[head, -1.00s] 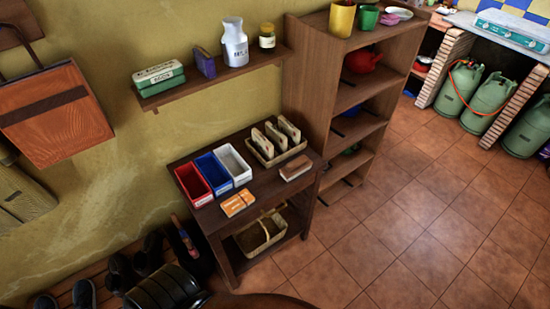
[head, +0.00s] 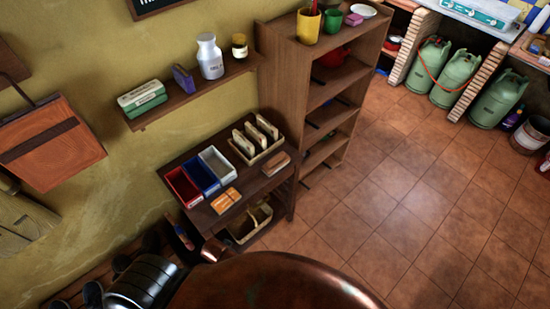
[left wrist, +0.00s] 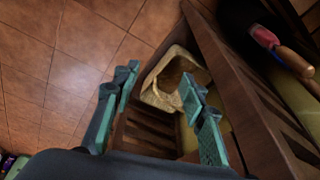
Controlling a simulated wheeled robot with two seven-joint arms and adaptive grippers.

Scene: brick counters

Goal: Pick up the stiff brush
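A wooden block that looks like a brush (head: 276,163) lies on the right front of the small dark table (head: 238,203); I cannot tell for sure that it is the stiff brush. My left gripper (left wrist: 160,78) shows in the left wrist view with its two teal fingers apart and nothing between them. It points toward the wicker basket (left wrist: 152,92) on the table's lower shelf. My left gripper's fingers do not show in the head view. My right gripper is in neither view.
On the table stand red (head: 183,187), blue (head: 202,175) and white (head: 217,164) bins, a divided tray (head: 257,140) and an orange box (head: 226,200). A tall shelf (head: 287,75) adjoins on the right. Tiled floor (head: 400,190) is open.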

